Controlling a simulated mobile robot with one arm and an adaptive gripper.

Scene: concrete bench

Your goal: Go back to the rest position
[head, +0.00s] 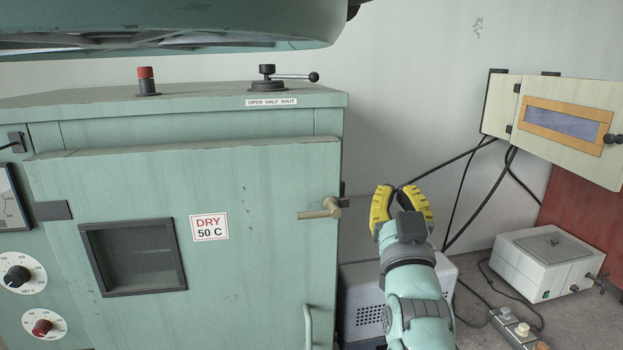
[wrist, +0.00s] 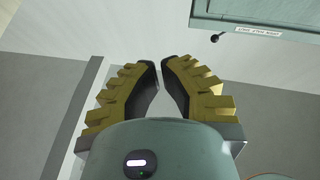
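My gripper (head: 397,188) has yellow ribbed fingers with dark inner pads. In the head view it points up in front of the grey wall, right of the green drying oven (head: 265,240). In the wrist view my gripper (wrist: 160,64) has its two fingertips drawn together, with only a narrow gap between them and nothing held. The fingers look apart from every object around them. The oven door, labelled DRY 50 C, looks closed, and its brass handle (head: 320,211) is left of my gripper.
A green overhang (head: 180,25) crosses the upper left. A wall cabinet (head: 560,120) and hanging black cables (head: 468,190) are to the right. A white box (head: 545,262) and a power strip (head: 515,328) sit on the bench. A vented grey box (head: 362,310) stands behind my arm.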

